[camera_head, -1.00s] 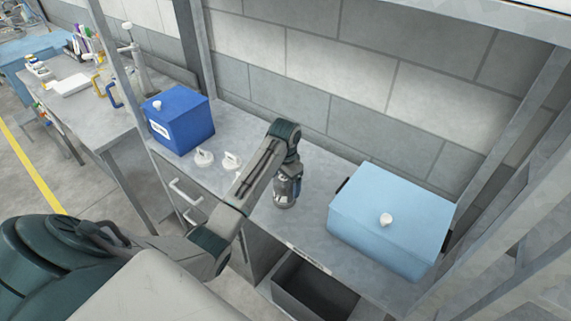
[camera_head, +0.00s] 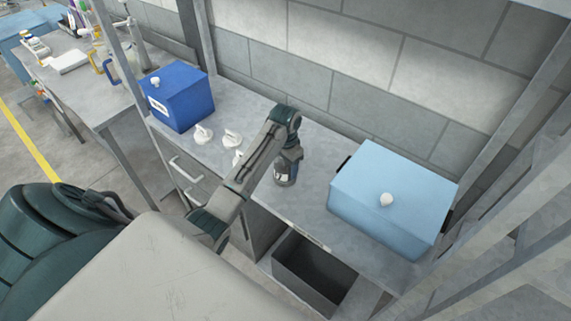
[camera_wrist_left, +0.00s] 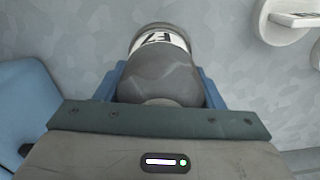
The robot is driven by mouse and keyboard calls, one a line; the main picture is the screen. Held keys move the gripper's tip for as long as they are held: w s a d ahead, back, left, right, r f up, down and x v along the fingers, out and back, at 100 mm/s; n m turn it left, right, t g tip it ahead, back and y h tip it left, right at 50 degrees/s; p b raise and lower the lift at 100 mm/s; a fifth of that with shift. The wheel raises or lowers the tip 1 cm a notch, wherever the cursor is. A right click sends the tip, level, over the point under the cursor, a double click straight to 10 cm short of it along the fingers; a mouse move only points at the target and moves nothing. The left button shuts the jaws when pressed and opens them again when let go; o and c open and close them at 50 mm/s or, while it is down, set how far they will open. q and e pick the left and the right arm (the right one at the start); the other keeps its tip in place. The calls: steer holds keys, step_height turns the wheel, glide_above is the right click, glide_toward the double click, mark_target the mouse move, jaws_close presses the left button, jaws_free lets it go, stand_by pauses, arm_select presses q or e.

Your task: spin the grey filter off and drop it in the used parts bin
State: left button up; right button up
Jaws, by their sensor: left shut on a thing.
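My left gripper (camera_head: 287,172) points down over the metal counter and is shut on a grey rounded part with a white label band, which I take for the grey filter (camera_wrist_left: 160,75). In the left wrist view the blue fingers lie on both sides of it. Its lower end, with the label, shows below the jaws in the head view (camera_head: 282,180). I cannot tell whether it touches the counter. An open dark bin (camera_head: 289,282), apparently the used parts bin, sits below the counter's front edge, and its visible inside looks empty. My right gripper is not in view.
A light blue box (camera_head: 390,220) with a white knob stands on the counter right of the gripper. A dark blue box (camera_head: 185,108) stands at the left end. Several white fittings (camera_head: 232,139) lie between it and my arm. A block wall (camera_head: 300,80) rises behind.

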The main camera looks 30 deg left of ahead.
arm_select(q)
steer(key=n, duration=0.4)
steer(key=shift+n, duration=0.4)
steer(key=n, duration=0.5)
steer(key=shift+a+f, duration=0.1)
steer(key=n, duration=0.5)
steer(key=shift+s+f, duration=0.1)
steer(key=shift+s, duration=0.05)
steer(key=shift+n, duration=0.4)
